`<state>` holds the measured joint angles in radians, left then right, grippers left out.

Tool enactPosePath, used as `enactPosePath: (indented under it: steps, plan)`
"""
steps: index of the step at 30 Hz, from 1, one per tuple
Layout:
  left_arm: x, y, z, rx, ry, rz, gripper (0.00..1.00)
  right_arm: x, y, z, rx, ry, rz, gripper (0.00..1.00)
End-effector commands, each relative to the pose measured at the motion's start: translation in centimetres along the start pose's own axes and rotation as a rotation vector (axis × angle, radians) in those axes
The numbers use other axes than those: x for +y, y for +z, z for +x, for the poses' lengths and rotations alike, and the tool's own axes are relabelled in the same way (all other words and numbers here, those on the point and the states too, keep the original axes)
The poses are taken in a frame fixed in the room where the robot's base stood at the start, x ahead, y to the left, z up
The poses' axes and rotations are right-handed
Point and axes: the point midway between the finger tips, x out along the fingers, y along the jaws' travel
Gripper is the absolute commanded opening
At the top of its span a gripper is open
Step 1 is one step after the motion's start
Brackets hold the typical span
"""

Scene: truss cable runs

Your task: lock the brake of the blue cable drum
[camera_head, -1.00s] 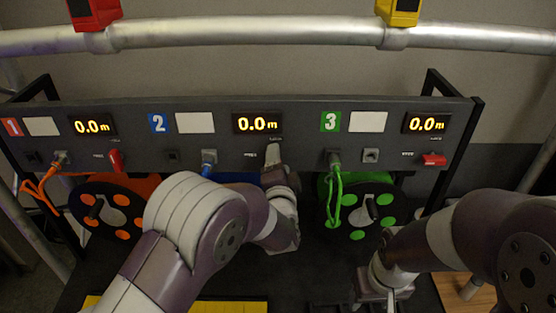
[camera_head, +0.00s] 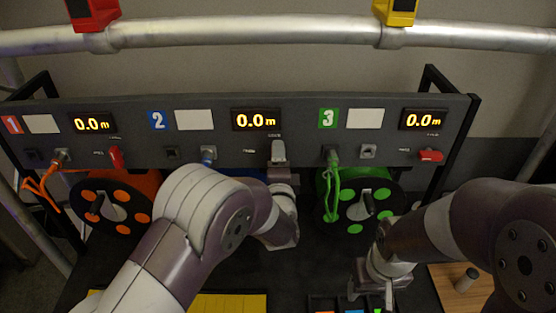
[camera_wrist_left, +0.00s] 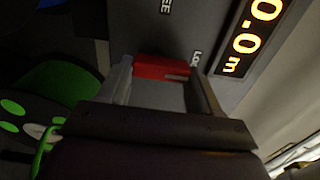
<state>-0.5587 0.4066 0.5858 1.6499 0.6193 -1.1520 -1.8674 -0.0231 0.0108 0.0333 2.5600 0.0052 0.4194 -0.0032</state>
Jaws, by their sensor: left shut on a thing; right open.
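The blue cable drum (camera_head: 250,173) is mostly hidden behind my left arm, below panel section 2. Its red brake lever (camera_wrist_left: 162,67) shows between my left fingertips in the left wrist view, lying along the panel's up-down direction with one end by a label starting "Lo". A label ending "EE" is off to its side. My left gripper (camera_head: 278,152) is shut on the lever, below the section 2 display, and hides it in the head view. My right gripper (camera_head: 378,282) hangs open and low at the right, apart from the panel; its fingertips are hard to make out.
The orange drum (camera_head: 116,205) and green drum (camera_head: 354,208) stand either side. Red levers show at section 1 (camera_head: 116,157), upright, and section 3 (camera_head: 431,155), sideways. An orange cable (camera_head: 40,190) and green cable (camera_head: 333,185) hang from the panel. A yellow mat (camera_head: 230,304) lies in front.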

Motion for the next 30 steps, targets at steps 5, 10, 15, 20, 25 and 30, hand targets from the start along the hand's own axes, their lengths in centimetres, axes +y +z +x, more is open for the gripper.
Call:
enactPosePath:
  steps: [5, 10, 15, 20, 25, 30]
  plan:
    - [0.0, 0.0, 0.0, 0.000, -0.002, 0.003, 0.33, 0.0, 0.0, 0.0, 0.000, 0.000, 0.000, 0.58]
    - [0.0, 0.0, 0.0, 0.000, -0.002, 0.002, 0.89, 0.0, 0.0, 0.0, 0.000, 0.000, 0.000, 0.58]
    - [0.0, 0.0, 0.0, 0.000, -0.001, 0.001, 0.89, 0.0, 0.0, 0.0, 0.000, 0.000, 0.000, 0.58]
    - [0.2, -0.1, -0.8, 0.002, -0.002, 0.000, 0.89, 0.0, 0.1, 0.7, 0.000, 0.000, 0.000, 0.58]
    - [0.6, -0.1, -4.5, 0.004, -0.003, -0.001, 0.89, 0.0, 0.3, 2.6, 0.000, 0.000, 0.000, 0.58]
    - [0.5, -0.1, -9.0, 0.005, -0.002, 0.000, 0.89, 0.0, 0.5, 4.3, 0.000, 0.000, 0.000, 0.58]
